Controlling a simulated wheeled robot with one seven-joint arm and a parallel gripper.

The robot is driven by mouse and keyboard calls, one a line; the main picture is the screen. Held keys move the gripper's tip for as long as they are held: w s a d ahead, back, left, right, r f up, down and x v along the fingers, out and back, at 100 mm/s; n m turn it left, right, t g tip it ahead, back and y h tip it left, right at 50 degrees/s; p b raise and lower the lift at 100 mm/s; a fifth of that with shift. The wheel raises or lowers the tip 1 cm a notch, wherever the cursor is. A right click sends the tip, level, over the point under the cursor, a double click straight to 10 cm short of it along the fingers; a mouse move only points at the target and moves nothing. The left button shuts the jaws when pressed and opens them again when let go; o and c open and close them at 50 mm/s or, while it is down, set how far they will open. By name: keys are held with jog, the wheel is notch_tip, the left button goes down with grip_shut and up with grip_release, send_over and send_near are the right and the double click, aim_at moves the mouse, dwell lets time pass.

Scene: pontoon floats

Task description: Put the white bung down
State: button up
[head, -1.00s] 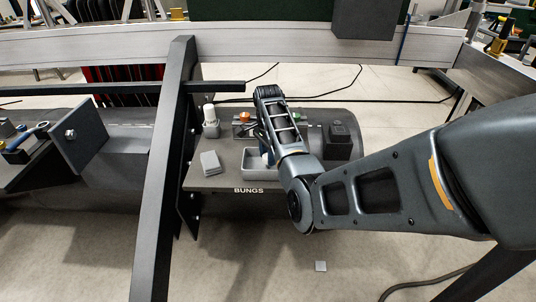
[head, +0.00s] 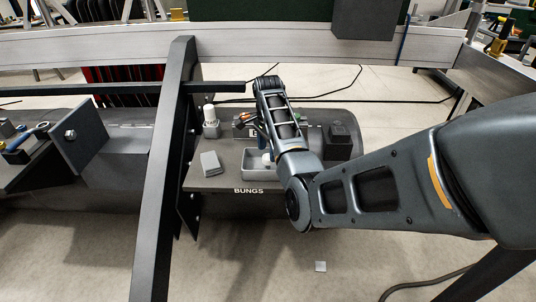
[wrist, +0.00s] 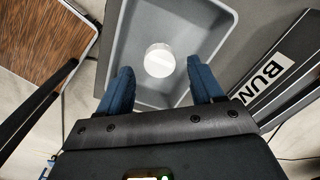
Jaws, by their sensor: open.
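The white bung (wrist: 159,61) is a short, round white piece resting in the shallow grey tray (wrist: 128,35). In the head view the bung (head: 266,158) shows at the tray's right side, partly beside my arm, and the tray (head: 255,177) sits at the front of the dark bench. My gripper (wrist: 160,68) has its two blue fingers apart, one on each side of the bung in the wrist view, with clear gaps to it. In the head view my arm hides part of the tray.
A dark upright post (head: 165,170) is left of the bench. A BUNGS label (head: 249,190) marks the front edge.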

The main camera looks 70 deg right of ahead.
aim_at(268, 157)
notch_tip(268, 157, up, 9)
jog(key=shift+p, duration=0.4)
jog(key=shift+a, duration=0.1)
dwell(0.4)
